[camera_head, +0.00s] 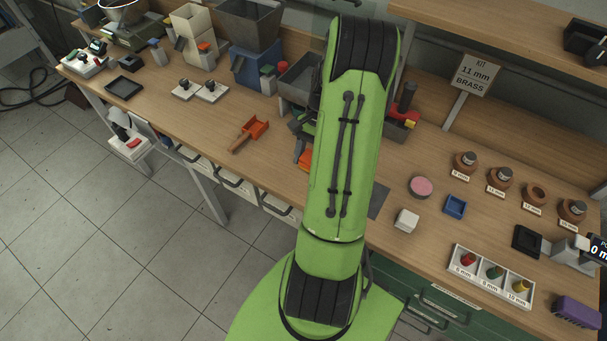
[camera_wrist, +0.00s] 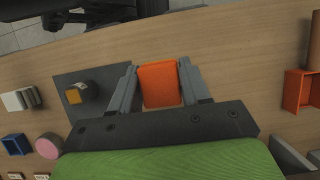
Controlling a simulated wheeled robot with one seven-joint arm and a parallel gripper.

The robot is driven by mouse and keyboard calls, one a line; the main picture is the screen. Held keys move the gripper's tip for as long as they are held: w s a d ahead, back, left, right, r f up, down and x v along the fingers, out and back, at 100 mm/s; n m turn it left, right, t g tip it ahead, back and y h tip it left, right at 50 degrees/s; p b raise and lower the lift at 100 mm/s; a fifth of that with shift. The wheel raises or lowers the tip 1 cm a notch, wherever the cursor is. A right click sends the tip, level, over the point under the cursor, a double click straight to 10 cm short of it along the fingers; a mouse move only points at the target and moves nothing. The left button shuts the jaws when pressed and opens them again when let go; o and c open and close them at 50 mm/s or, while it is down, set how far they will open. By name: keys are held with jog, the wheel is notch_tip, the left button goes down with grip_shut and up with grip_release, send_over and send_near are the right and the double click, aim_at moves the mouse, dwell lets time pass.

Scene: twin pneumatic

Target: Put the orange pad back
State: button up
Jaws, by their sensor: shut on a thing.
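The orange pad (camera_wrist: 160,85) is a rounded flat block between the two grey fingers of my gripper (camera_wrist: 160,83) in the wrist view. The fingers are shut on its sides. In the head view, a bit of orange that appears to be the pad (camera_head: 304,158) shows at the left edge of my green arm, which hides most of my gripper. I cannot tell whether the pad touches the bench.
An orange scoop (camera_head: 250,132) lies left of my arm. To the right are a white block (camera_head: 407,220), a pink disc (camera_head: 421,187), a blue tray (camera_head: 455,206), brown jars (camera_head: 499,178) and a white sorting tray (camera_head: 490,280). The bench between scoop and gripper is clear.

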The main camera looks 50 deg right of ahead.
notch_tip(320, 180, down, 6)
jog(key=shift+r+b, duration=0.2)
jog(key=shift+b, duration=0.15)
jog(key=shift+f, duration=0.15)
jog(key=o, duration=1.1)
